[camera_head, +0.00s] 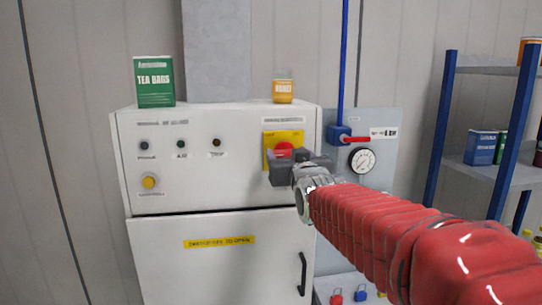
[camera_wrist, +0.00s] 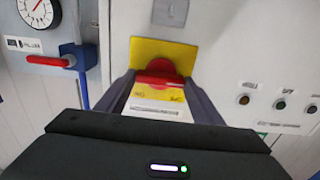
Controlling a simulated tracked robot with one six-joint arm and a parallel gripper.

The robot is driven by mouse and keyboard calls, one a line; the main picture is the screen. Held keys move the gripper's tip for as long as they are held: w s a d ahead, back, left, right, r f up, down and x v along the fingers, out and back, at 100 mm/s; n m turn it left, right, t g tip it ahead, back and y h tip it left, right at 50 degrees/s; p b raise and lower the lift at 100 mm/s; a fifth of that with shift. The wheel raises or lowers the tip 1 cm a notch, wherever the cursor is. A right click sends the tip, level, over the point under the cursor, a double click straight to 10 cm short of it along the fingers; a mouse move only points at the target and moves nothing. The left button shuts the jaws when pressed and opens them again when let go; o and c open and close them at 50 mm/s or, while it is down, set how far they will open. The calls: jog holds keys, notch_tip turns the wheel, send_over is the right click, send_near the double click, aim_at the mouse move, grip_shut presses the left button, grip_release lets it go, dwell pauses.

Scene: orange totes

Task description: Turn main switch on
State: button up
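The main switch (camera_head: 284,147) is a red rotary knob on a yellow plate (camera_head: 269,137) at the upper right of the white cabinet. In the wrist view, its red handle (camera_wrist: 158,79) lies roughly sideways across the round red base. My gripper (camera_head: 286,160) is in front of the switch and hides its lower part in the head view. In the wrist view, my gripper (camera_wrist: 158,88) is open, with one finger on each side of the red handle. I cannot tell whether either finger touches it.
The white cabinet (camera_head: 210,235) carries a green tea box (camera_head: 154,82) and a small orange tin (camera_head: 283,91) on top. Right of the switch are a red-handled valve (camera_head: 352,139) on a blue pipe and a gauge (camera_head: 362,160). A blue-post shelf (camera_head: 500,70) stands farther right.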

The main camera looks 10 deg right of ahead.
jog(key=c, duration=0.4)
jog(key=shift+a, duration=0.15)
jog(key=shift+c, duration=0.3)
